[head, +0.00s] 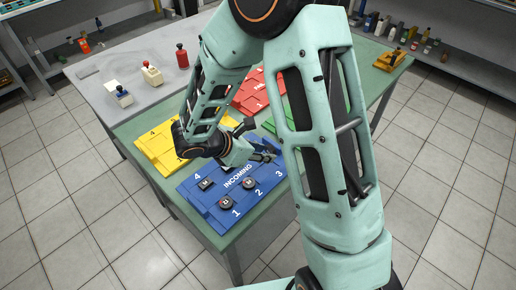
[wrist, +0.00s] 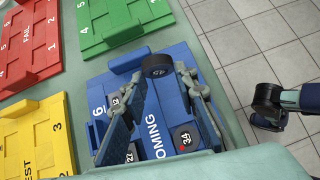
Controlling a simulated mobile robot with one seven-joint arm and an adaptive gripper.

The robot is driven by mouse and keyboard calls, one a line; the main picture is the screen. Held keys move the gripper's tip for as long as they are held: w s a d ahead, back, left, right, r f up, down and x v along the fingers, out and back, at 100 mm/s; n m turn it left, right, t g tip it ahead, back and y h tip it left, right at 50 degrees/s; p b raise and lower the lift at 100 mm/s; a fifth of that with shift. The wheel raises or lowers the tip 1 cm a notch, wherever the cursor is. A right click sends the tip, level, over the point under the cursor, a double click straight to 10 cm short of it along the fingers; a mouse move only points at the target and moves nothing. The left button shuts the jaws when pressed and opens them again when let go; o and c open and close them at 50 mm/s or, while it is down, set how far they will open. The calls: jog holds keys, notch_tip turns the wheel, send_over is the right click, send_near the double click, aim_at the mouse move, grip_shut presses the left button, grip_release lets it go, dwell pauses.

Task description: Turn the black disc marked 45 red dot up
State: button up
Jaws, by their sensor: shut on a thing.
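My gripper (wrist: 157,72) is shut on a black disc (wrist: 157,65), held at the fingertips over the blue INCOMING board (wrist: 148,90). The held disc looks tilted up on its edge. Its number and any red dot on it cannot be made out. In the head view my gripper (head: 264,156) is at the far right part of the blue board (head: 215,215), and the held disc cannot be told apart there. Three other black discs lie on the board. In the wrist view they read 34 (wrist: 184,138), with a red dot, 12 (wrist: 113,98) and 27 (wrist: 130,155).
A yellow board (head: 160,150), a red board (head: 255,92) and a green board (head: 268,126) lie beyond the blue one on the green table (head: 135,125). A grey table (head: 130,65) behind bears small bottles and devices. My arm covers much of the head view's right half.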

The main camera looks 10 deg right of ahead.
jog(key=shift+s+r, duration=0.1)
dwell(0.3)
jog(key=shift+f+b, duration=2.55)
jog(key=shift+f, duration=0.3)
jog(key=shift+f, duration=0.2)
jog(key=o, duration=1.1)
jog(key=c, duration=0.5)
jog(key=shift+o, duration=0.2)
